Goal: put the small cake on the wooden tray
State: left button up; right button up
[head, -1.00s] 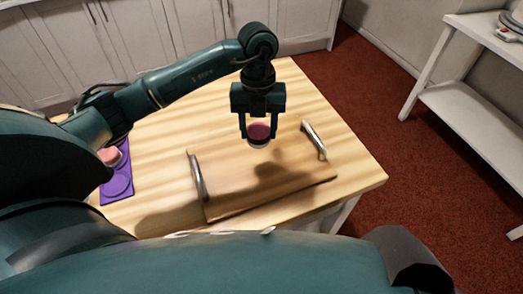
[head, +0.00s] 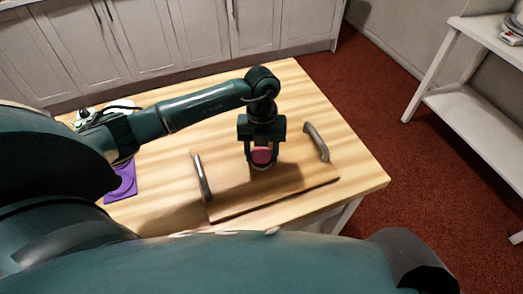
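The small cake (head: 262,156) has a pink top and a pale base. It is between the fingers of my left gripper (head: 262,158), which is shut on it. The cake is low over the middle of the wooden tray (head: 240,199); I cannot tell whether its base touches the board. The tray is a flat board with a metal handle at its left and right ends. My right gripper is not in view.
A purple mat (head: 124,186) lies at the table's left, partly hidden by my arm. A pale object (head: 122,104) stands at the back left of the wooden table (head: 345,160). A white shelf (head: 470,120) stands at the right. Table space behind the tray is clear.

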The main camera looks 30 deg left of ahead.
aim_at(262, 149)
pick_arm(q)
jog(key=o, duration=0.4)
jog(key=shift+o, duration=0.2)
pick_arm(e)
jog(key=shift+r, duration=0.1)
pick_arm(q)
jog(key=shift+r, duration=0.15)
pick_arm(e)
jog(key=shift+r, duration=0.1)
pick_arm(q)
notch_tip(262, 149, up, 12)
jog(key=w+b, duration=0.1)
jog(key=shift+w+a, duration=0.35)
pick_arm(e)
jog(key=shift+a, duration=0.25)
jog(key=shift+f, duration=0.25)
